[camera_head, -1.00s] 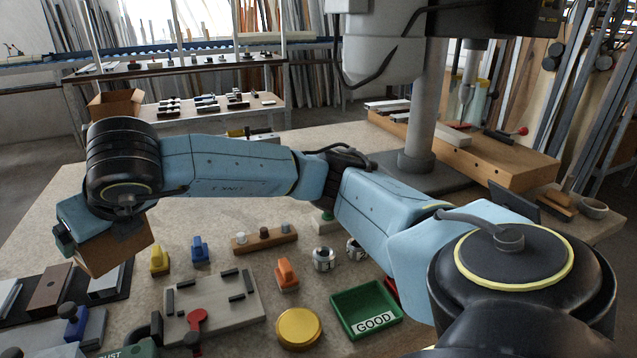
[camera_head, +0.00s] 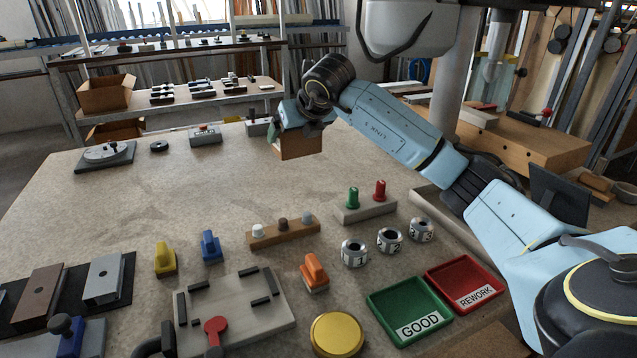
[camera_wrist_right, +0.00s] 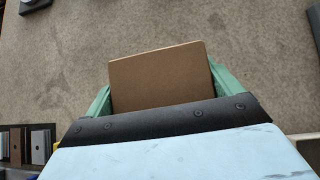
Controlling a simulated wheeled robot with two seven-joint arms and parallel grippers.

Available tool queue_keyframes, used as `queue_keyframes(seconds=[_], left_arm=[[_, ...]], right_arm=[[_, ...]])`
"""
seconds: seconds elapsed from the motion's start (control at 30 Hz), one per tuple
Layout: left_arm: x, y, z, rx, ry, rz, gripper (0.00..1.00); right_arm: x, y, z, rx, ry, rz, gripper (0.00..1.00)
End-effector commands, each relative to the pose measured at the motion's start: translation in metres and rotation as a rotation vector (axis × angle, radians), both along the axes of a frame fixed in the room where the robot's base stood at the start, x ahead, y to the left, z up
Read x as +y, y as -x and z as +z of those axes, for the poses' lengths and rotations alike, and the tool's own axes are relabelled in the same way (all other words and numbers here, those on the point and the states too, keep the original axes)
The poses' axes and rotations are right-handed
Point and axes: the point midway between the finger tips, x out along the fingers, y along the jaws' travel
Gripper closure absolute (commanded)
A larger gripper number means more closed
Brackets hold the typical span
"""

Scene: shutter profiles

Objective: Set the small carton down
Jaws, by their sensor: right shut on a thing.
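The small carton (camera_head: 301,144) is a brown cardboard box held by my right gripper (camera_head: 287,138) toward the back of the table in the head view. In the right wrist view the carton's flat face (camera_wrist_right: 160,78) sits between the two green fingers of the gripper (camera_wrist_right: 165,85), which is shut on it. Bare table surface shows around it in that view. Whether the carton's underside touches the table is hard to tell. My left gripper is not in view.
The table (camera_head: 120,205) is clear in its middle left. A dial gauge (camera_head: 107,155) and grey boxes (camera_head: 206,135) stand along the back edge. A wooden strip with knobs (camera_head: 284,232), a green GOOD tray (camera_head: 410,311) and a red REWORK tray (camera_head: 464,283) lie nearer.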

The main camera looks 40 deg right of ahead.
Motion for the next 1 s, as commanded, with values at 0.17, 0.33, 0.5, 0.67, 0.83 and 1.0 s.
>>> queue_keyframes(seconds=[0.17,0.33,0.5,0.67,0.83,1.0], left_arm=[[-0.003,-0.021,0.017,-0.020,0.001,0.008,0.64],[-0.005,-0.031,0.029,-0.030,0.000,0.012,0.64],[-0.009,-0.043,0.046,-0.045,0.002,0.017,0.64],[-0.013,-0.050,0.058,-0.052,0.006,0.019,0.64],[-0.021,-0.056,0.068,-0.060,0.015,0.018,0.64],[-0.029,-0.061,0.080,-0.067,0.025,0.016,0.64]], right_arm=[[-0.066,0.003,-0.016,0.001,0.006,-0.057,0.44],[-0.087,0.005,-0.027,0.003,0.011,-0.072,0.44],[-0.087,0.005,-0.057,0.005,0.011,-0.071,0.44],[-0.087,0.005,-0.075,0.002,0.011,-0.072,0.44],[-0.087,0.006,-0.096,0.003,0.011,-0.072,0.44],[-0.087,0.005,-0.117,0.001,0.011,-0.073,0.44]])
